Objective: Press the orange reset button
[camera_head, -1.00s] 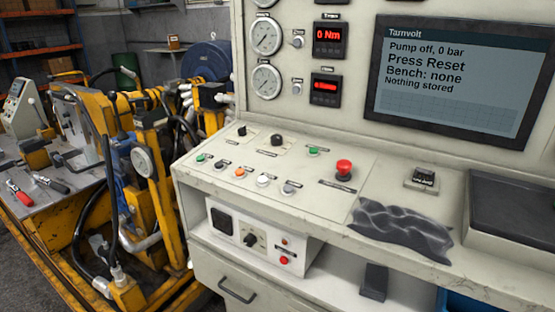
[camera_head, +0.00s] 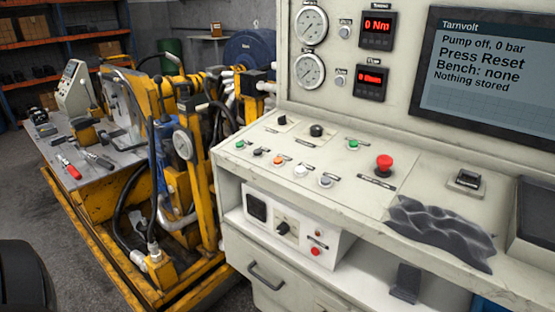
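The orange button (camera_head: 279,160) is on the sloped control panel (camera_head: 300,203), in the front row between a small dark-capped one and a white button (camera_head: 300,171). Nothing touches it. The screen (camera_head: 490,75) reads "Pump off, 0 bar", "Press Reset", "Bench: none" and "Nothing stored". Neither gripper shows. A dark rounded shape at the lower left edge may be part of me.
A large red mushroom button (camera_head: 384,163) stands right of the row. Green buttons, dark knobs and a grey crumpled cloth (camera_head: 440,232) are on the console. A yellow machine frame (camera_head: 195,185) stands close on the left. Grey floor shows at lower left.

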